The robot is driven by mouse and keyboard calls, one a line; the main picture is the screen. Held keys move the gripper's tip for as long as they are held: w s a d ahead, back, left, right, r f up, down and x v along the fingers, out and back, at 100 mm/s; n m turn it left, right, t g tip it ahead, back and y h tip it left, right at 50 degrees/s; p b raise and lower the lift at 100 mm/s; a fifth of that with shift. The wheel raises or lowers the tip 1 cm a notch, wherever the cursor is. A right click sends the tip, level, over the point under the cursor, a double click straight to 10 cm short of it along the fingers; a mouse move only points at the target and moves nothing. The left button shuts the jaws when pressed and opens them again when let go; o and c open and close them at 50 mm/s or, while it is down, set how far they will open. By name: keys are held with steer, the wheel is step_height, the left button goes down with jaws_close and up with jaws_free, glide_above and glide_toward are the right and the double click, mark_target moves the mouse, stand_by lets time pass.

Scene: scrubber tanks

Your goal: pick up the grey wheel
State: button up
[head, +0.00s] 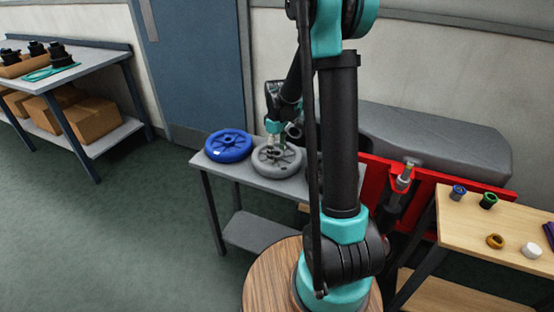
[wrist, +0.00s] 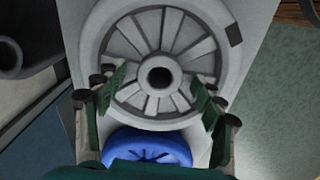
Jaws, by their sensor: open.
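The grey wheel (head: 277,160) lies flat on a grey bench (head: 262,182), just right of the blue wheel (head: 228,146). In the wrist view the grey wheel (wrist: 160,50) fills the upper middle, with its spokes and round hub hole facing the camera. My gripper (head: 276,138) is over the grey wheel in the head view. In the wrist view my gripper (wrist: 158,95) is open, with one finger on each side of the hub and over the spokes. Nothing is held. I cannot tell whether the fingertips touch the wheel.
The blue wheel also shows in the wrist view (wrist: 150,146), close to the grey one. A red frame (head: 375,180) and a grey rounded body (head: 440,140) stand to the right. A wooden table (head: 475,220) holds small parts. Open floor lies at left.

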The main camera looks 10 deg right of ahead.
steer(key=shift+c, duration=0.6)
jaws_close()
